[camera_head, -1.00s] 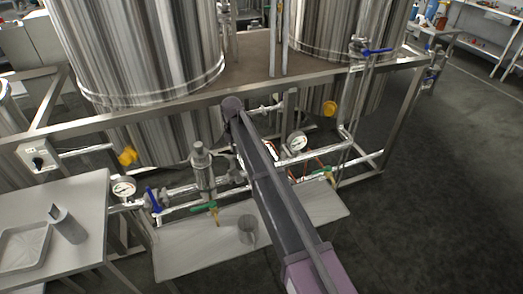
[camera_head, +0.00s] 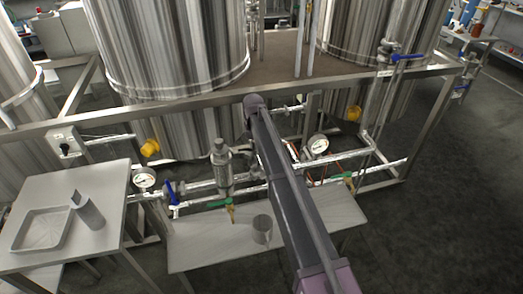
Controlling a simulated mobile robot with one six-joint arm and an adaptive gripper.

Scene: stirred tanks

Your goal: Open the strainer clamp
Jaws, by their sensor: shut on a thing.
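The strainer (camera_head: 223,170) is an upright metal cylinder with a narrower top, set in the pipe run left of my arm. Its clamp is too small to make out. My arm crosses the middle of the picture from the bottom right up to a dark joint just right of and above the strainer. My gripper does not show; my arm may hide it.
A low grey bench (camera_head: 195,250) under the pipes holds a grey beaker (camera_head: 262,229). A side table (camera_head: 113,205) at left carries a shallow tray (camera_head: 42,231). Blue (camera_head: 171,193) and green (camera_head: 220,204) valve handles and pressure gauges (camera_head: 318,144) flank the strainer. Steel tanks (camera_head: 170,45) stand behind.

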